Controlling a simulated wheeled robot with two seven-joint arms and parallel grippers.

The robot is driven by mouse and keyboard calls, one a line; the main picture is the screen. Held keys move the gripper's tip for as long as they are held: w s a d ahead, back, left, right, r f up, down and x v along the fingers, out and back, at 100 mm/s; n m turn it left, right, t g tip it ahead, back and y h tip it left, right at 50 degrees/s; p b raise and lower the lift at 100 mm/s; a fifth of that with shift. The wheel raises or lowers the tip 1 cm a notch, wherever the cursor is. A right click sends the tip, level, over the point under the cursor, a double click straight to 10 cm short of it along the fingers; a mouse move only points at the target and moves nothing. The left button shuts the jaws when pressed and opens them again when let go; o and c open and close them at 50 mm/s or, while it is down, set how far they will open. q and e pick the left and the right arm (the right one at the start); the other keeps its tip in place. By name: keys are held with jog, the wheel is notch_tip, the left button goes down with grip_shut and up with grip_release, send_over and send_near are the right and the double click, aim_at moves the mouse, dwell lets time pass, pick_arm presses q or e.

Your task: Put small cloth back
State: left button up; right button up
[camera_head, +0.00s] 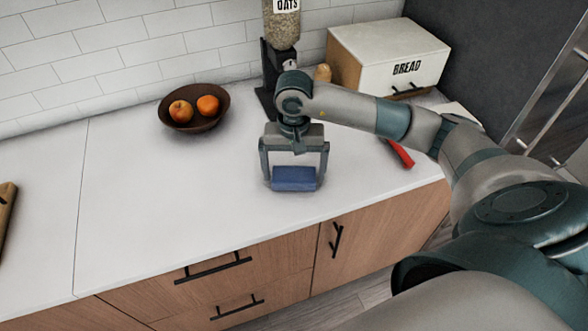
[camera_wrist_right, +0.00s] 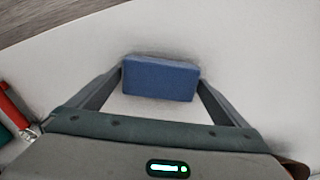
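The small cloth is a blue, block-shaped folded piece (camera_head: 295,178) low over the white counter, close to its front edge. It also shows in the wrist view (camera_wrist_right: 160,80). My right gripper (camera_head: 295,184) points down with one finger at each end of the cloth. In the wrist view the fingertips (camera_wrist_right: 160,76) meet both ends of the cloth, with no clear gap. I cannot tell whether the cloth touches the counter. My left gripper is not in view.
A brown bowl (camera_head: 205,122) with orange fruit stands at the back. An oats dispenser (camera_head: 282,25) and a bread box (camera_head: 385,60) stand behind my right arm. A red-handled object (camera_head: 400,153) lies to the right. The counter's left middle (camera_head: 160,200) is clear.

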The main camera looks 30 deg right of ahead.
aim_at(294, 172)
jog(key=shift+r, duration=0.1)
jog(key=shift+r+b, duration=0.55)
jog(key=shift+r, duration=0.3)
notch_tip(294, 172, up, 10)
jog(key=b, duration=0.3)
jog(key=shift+r, duration=0.1)
jog(key=shift+s, duration=0.1)
dwell(0.5)
